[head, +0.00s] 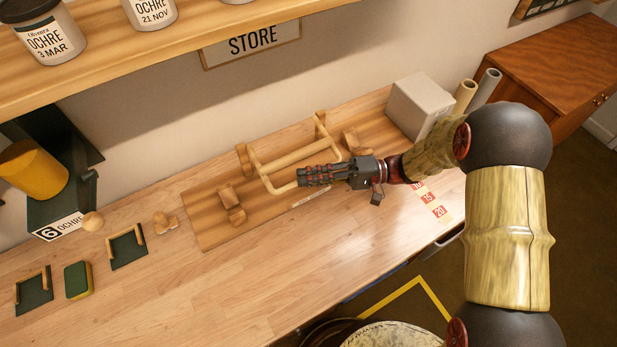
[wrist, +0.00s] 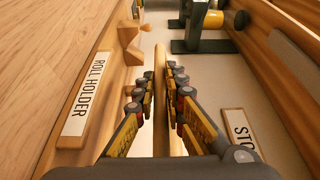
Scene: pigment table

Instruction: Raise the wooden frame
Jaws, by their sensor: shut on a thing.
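The wooden frame (head: 287,161), made of pale round rods, sits at the roll holder board (head: 213,208) on the bench, between two wooden uprights at the back. Its near rod runs into my gripper (head: 312,176), which is shut on it from the right. In the wrist view the rod (wrist: 160,75) runs lengthwise between the fingers of my gripper (wrist: 160,90). My fingers hide part of the rod. How far the frame is tilted above the board is hard to tell.
Wooden rests (head: 231,205) stand on the board. A grey box (head: 419,107) and upright tubes (head: 486,87) stand at the right. A shelf with jars (head: 48,35) overhangs the back. Green handled blocks (head: 127,250) and a sponge (head: 78,280) lie left. The front bench is clear.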

